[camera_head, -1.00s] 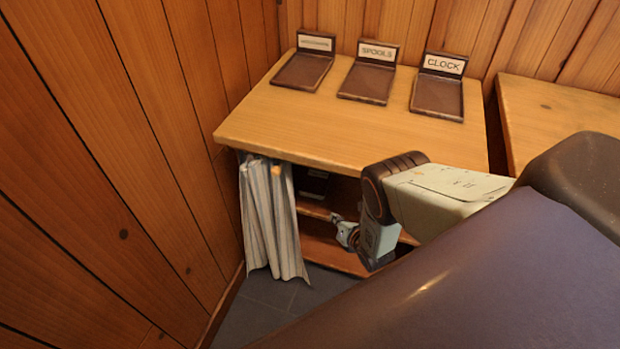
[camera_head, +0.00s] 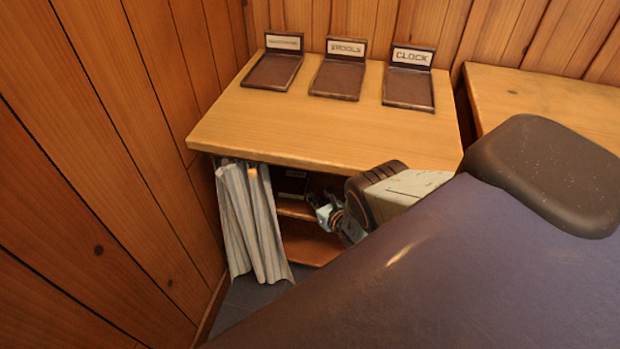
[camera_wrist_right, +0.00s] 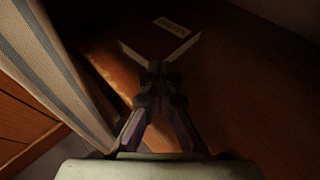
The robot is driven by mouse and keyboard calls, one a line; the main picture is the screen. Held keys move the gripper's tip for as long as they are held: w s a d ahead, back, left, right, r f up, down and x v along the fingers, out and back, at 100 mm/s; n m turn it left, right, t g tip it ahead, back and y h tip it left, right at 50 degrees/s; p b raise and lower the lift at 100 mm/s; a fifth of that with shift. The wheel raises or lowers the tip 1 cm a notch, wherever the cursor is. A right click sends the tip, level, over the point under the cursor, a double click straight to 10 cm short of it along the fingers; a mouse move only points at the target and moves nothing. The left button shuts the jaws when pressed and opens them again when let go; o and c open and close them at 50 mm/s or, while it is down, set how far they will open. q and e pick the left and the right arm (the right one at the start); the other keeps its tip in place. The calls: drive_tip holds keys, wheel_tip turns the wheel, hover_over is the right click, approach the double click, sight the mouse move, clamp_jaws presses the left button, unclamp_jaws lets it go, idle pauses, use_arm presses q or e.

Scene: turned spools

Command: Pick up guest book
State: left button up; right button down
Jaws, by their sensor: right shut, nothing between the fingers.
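A dark book with a pale label and pale page edges, which looks like the guest book (camera_wrist_right: 162,38), lies on a wooden shelf in the right wrist view. In the head view a dark shape with a small pale label (camera_head: 292,183), probably the same book, sits on the shelf under the table top. My right gripper (camera_wrist_right: 159,72) is shut and empty, its fingertips at the near corner of the book. Whether they touch it I cannot tell. In the head view my right gripper (camera_head: 318,206) is at the shelf opening, right of the book. My left gripper is not in view.
A striped curtain (camera_head: 250,222) hangs at the left of the shelf opening and also shows in the wrist view (camera_wrist_right: 58,70). The table top (camera_head: 300,132) above holds several dark labelled trays, including spools (camera_head: 337,80) and clock (camera_head: 408,91). A wooden wall stands close on the left.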

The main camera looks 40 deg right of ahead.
sight(297, 185)
drive_tip(key=w+b, duration=0.2)
drive_tip(key=w, duration=0.1)
drive_tip(key=w+b, duration=0.2)
drive_tip(key=w, duration=0.1)
drive_tip(key=w+b, duration=0.2)
drive_tip(key=w, duration=0.1)
drive_tip(key=shift+w+d+f+b, duration=0.15)
drive_tip(key=shift+w+d+b, duration=0.15)
drive_tip(key=shift+w+b, duration=0.05)
drive_tip(key=shift+w+f+b, duration=0.2)
drive_tip(key=shift+b, duration=0.1)
drive_tip(key=shift+s+f+b, duration=0.15)
drive_tip(key=shift+f+b, duration=0.3)
drive_tip(key=shift+s+f, duration=0.1)
